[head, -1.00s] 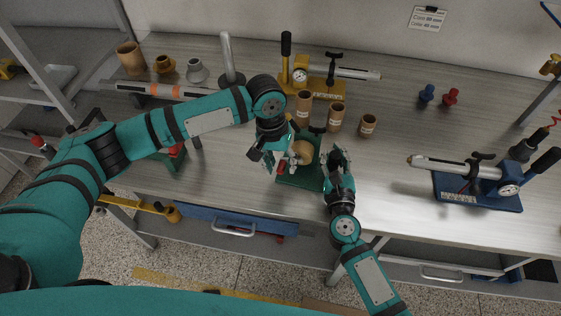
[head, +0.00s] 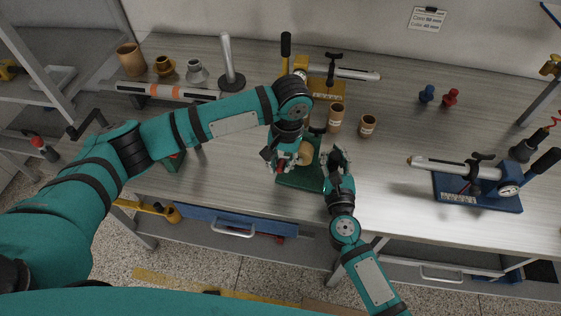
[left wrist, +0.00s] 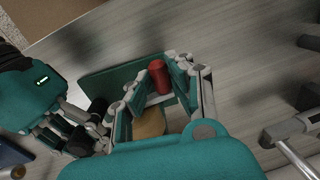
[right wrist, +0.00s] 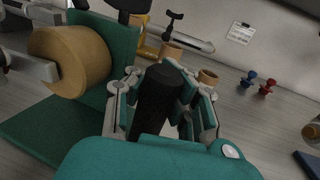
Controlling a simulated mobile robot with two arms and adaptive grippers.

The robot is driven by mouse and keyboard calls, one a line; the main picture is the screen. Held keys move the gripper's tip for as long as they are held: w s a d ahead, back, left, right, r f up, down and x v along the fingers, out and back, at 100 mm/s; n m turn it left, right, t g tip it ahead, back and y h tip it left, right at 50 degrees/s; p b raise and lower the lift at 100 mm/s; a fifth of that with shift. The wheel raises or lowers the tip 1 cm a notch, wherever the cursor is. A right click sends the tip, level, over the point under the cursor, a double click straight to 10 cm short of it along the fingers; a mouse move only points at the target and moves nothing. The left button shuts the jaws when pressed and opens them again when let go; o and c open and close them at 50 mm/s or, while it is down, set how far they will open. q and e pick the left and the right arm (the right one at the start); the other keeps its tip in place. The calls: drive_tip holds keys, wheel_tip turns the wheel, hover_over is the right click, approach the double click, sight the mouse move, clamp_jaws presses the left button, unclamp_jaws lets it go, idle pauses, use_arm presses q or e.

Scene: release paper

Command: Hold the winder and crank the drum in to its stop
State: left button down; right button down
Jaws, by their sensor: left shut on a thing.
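The winder's green base (head: 300,179) is on the bench in the head view, with its tan drum (head: 306,153) above it. The drum shows large in the right wrist view (right wrist: 72,60), beside a green upright plate. My left gripper (head: 282,161) is at the drum's left side, shut on the red crank knob (left wrist: 160,77), whose top shows between its fingers. My right gripper (head: 337,158) is at the winder's right side. Its fingers close around the winder's black upright handle (right wrist: 160,95). The crank arm is mostly hidden by my left gripper.
Brown cups (head: 367,124) stand behind the winder, near a yellow-based device (head: 328,88). A similar blue-based device (head: 478,192) is at the right. A tube with orange bands (head: 165,91) and a grey post (head: 229,65) are at the back left.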

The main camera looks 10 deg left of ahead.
use_arm(q)
drive_tip(key=c, duration=1.2)
unclamp_jaws()
wheel_tip(320, 180, up, 12)
drive_tip(key=d, duration=0.1)
